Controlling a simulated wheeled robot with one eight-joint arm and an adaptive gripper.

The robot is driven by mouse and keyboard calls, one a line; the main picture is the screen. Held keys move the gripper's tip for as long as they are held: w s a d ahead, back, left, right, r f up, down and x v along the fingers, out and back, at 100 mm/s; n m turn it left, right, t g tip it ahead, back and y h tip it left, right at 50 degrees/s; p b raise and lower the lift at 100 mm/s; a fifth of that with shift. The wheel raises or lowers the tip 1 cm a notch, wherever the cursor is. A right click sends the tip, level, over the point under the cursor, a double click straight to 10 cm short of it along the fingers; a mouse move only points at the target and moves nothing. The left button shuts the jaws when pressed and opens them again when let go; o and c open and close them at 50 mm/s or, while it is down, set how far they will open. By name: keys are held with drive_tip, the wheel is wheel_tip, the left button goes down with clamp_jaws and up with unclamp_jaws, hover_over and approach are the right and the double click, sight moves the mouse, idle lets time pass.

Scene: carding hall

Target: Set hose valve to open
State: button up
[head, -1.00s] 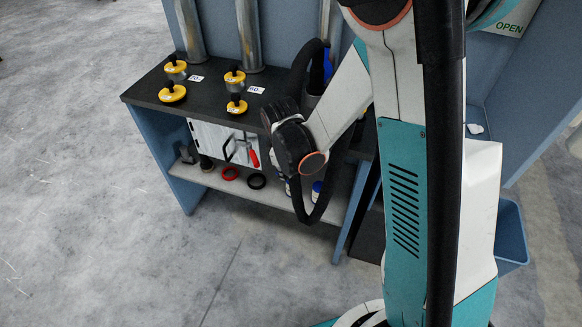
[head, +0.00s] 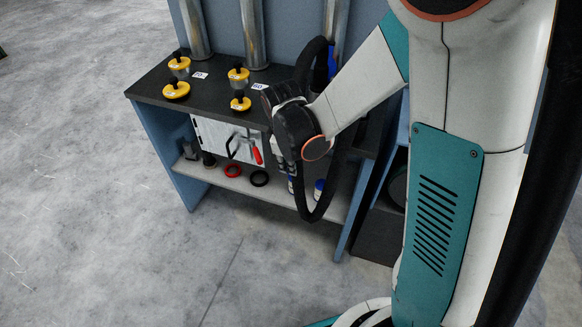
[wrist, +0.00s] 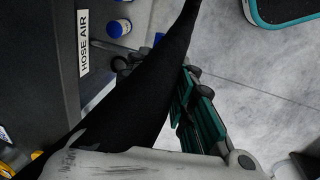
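The hose valve is not clearly visible. A blue part (head: 331,62) shows beside the third metal pipe, partly behind a black hose or cable; I cannot tell whether it is the valve handle. A "HOSE AIR" label (wrist: 83,42) sits on the dark bench edge at the left of the wrist view. My gripper (wrist: 160,84) is low over the bench front, with a grey finger part on the left and teal-and-dark parts on the right. In the head view my wrist hides the gripper.
The dark bench top (head: 215,88) carries yellow knobbed pieces (head: 177,90). The shelf below (head: 225,182) holds a red ring (head: 233,171), a black ring (head: 259,178) and blue-capped bottles (head: 319,187). A red-handled clamp (head: 257,155) hangs against a white panel. Floor at left is clear.

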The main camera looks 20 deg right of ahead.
wheel_tip(320, 180, up, 8)
drive_tip(key=s+a, duration=0.1)
drive_tip(key=shift+s+f, duration=0.15)
drive_tip(key=shift+f, duration=0.1)
drive_tip(key=shift+r, duration=0.1)
idle(0.3)
drive_tip(key=s+d+r+m+t, duration=0.2)
drive_tip(key=s+r+m, duration=0.3)
drive_tip(key=s, duration=0.2)
drive_tip(key=s+d+r+m+t+y, duration=0.1)
drive_tip(key=s+d+r+m+t, duration=0.2)
drive_tip(key=s+r+m, duration=0.2)
drive_tip(key=s+r, duration=0.1)
drive_tip(key=s, duration=0.2)
drive_tip(key=shift+s+m, duration=0.25)
drive_tip(key=shift+m, duration=0.15)
